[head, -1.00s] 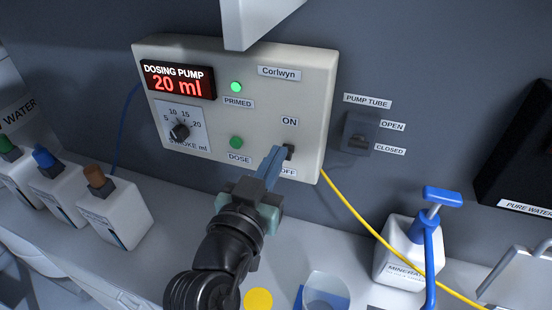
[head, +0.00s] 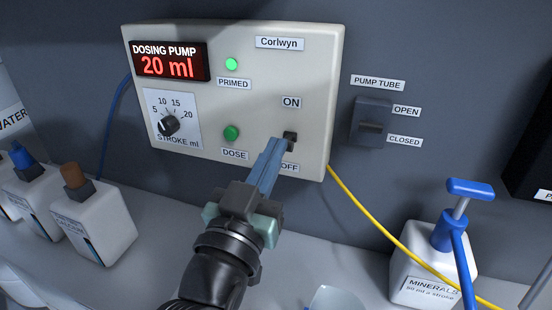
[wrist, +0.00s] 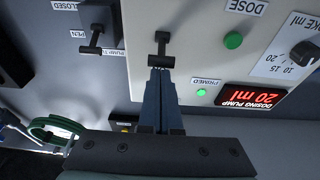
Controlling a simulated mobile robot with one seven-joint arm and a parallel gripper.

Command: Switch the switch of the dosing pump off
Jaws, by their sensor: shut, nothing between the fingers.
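The dosing pump (head: 320,100) is a cream wall box with a lit red "20 ml" display (head: 170,66). Its small black switch (head: 290,137) sits between the ON label above and the OFF label below. In the wrist view, which shows the panel upside down, the switch (wrist: 162,38) has a T-shaped lever. My gripper (head: 276,144) is shut and empty, its blue-grey fingers pointing at the panel right beside the switch. In the wrist view the fingertips (wrist: 160,72) are at the lever's crossbar; I cannot tell whether they touch. The lever's tilt is hard to judge.
A green PRIMED lamp (head: 231,64) is lit, with a green DOSE button (head: 231,132) below. A black stroke knob (head: 168,125) is at left. The pump tube lever (head: 371,126) is on the wall to the right. A yellow tube (head: 372,218) runs past the minerals bottle (head: 418,275).

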